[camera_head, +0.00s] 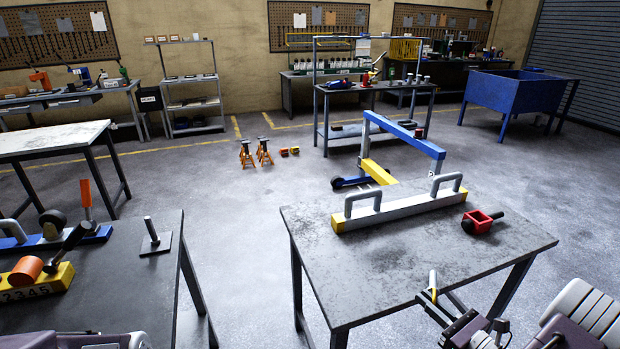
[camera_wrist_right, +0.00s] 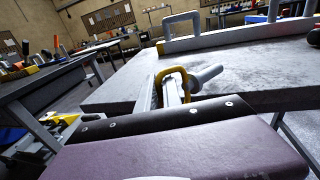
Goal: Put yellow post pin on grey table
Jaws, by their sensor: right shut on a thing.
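My right gripper (camera_head: 432,297) is at the front edge of the grey table (camera_head: 340,270), shut on the yellow post pin. The pin's pale grey shaft (camera_head: 433,280) stands up from the jaws in the head view, with a bit of yellow by the fingers. In the right wrist view the yellow part (camera_wrist_right: 172,78) shows between the fingers, with a grey rod (camera_wrist_right: 207,75) pointing toward the tabletop. The fingers partly hide the pin. I cannot tell whether it touches the table. My left gripper's jaws are not in view.
On the grey table lie a long grey beam (camera_head: 400,208) with yellow ends and two handles, and a red clamp-like part (camera_head: 482,221). The tabletop's front and left are clear. A dark table (camera_head: 130,285) at left holds a post on a plate (camera_head: 155,243).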

